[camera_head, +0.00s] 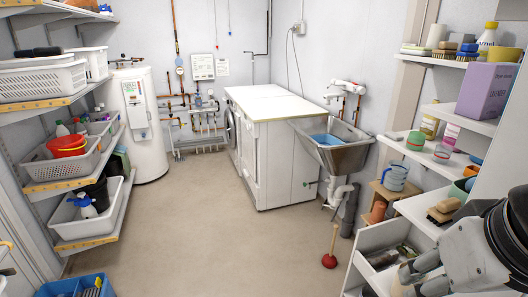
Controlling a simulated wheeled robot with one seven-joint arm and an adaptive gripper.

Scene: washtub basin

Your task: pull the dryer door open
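White laundry machines stand in a row under a pale worktop (270,102) in the middle of the room, fronts facing left. A round dark door (231,130) shows edge-on on the far machine and looks shut. The nearer white machine (250,160) has its front at a steep angle, so its door is hard to make out; I cannot tell for sure which machine is the dryer. My gripper (415,277) is at the lower right, over the drawer unit and far from the machines. Its fingers are partly cut off, and no held thing is visible.
A grey sink (340,155) stands right of the machines, with a red plunger (329,260) on the floor. Loaded shelves line both sides. A white water heater (140,125) stands at the back left, a blue crate (75,287) at the front left. The middle floor is clear.

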